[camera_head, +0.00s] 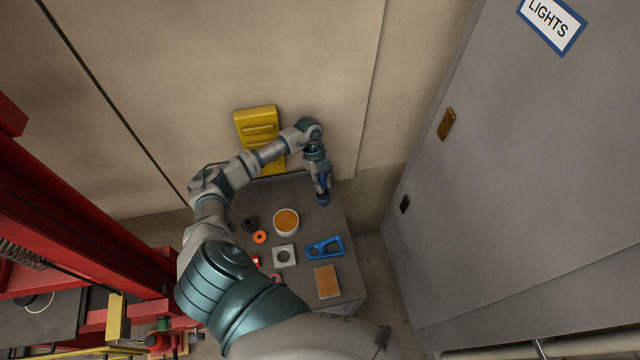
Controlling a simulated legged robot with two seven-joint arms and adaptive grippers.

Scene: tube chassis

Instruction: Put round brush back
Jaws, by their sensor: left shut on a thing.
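My left gripper (322,184) reaches over the back right part of the grey table (338,222). It is shut on a small blue thing with a rounded lower end (323,199), which may be the round brush; it is too small to be sure. The fingers partly hide it, and I cannot tell whether it touches the tabletop. A white round container (286,221) with an orange-brown inside stands to the left of the gripper. My right gripper is not in view.
On the table are a dark round part (250,225), an orange ring (260,237), a grey square plate with a hole (284,256), a blue bracket (325,247) and a brown block (327,282). A yellow piece (257,125) stands behind; a grey cabinet (530,180) is at right.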

